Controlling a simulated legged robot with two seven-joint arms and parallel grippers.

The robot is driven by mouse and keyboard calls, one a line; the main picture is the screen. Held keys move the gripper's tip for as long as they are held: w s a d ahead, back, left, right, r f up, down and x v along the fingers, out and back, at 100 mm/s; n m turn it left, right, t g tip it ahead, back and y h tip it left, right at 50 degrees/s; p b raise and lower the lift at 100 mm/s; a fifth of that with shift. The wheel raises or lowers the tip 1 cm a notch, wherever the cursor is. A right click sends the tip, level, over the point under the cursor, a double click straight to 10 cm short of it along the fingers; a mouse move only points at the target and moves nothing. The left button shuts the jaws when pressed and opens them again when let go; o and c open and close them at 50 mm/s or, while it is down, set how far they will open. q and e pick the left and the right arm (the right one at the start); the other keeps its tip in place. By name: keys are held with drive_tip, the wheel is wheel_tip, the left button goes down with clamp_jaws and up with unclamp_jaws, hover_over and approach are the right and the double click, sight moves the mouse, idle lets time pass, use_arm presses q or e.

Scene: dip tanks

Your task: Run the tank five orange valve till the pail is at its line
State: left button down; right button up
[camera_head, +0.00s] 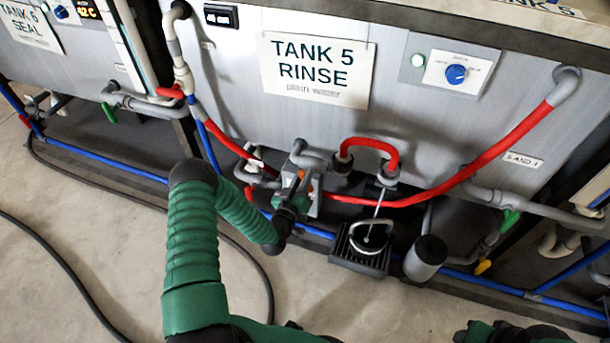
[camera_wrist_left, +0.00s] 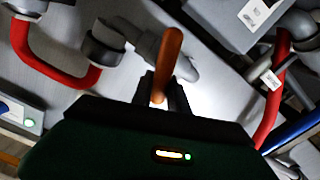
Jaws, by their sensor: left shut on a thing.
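The orange valve handle (camera_wrist_left: 168,58) shows in the left wrist view between the dark fingers of my left gripper (camera_wrist_left: 160,95), which is shut on it. In the head view, my left gripper (camera_head: 301,192) is at the pipework below the TANK 5 RINSE sign, and it largely hides the handle. The pail (camera_head: 371,237), small with a raised bail, stands on a black grated stand right of the gripper. A thin pale streak (camera_head: 379,203) runs from the spout above down to the pail. The level and line inside cannot be made out.
Tank 5 (camera_head: 240,75) has a blue knob (camera_head: 456,74) and red pipes (camera_head: 480,165). A grey cylinder (camera_head: 425,258) stands right of the pail. A green-handled valve (camera_head: 510,221) is farther right. A blue pipe (camera_head: 100,165) runs low along the tanks. A dark hose (camera_head: 50,246) crosses the floor at left.

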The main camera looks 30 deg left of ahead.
use_arm(q)
drive_tip(key=shift+s+a+f+n, duration=0.1)
drive_tip(key=shift+a+n, duration=0.05)
drive_tip(key=shift+n, duration=0.55)
drive_tip(key=shift+a+f+n, duration=0.1)
drive_tip(key=shift+a+n, duration=0.05)
drive_tip(key=shift+n, duration=0.55)
drive_tip(key=c, duration=1.3)
unclamp_jaws()
drive_tip(key=shift+p, duration=0.3)
drive_tip(key=shift+s, duration=0.3)
drive_tip(key=p+v, duration=0.4)
drive_tip(key=v, duration=1.2)
drive_tip(key=shift+s+d+p, duration=0.1)
drive_tip(key=shift+d+p, duration=0.05)
drive_tip(key=shift+p, duration=0.15)
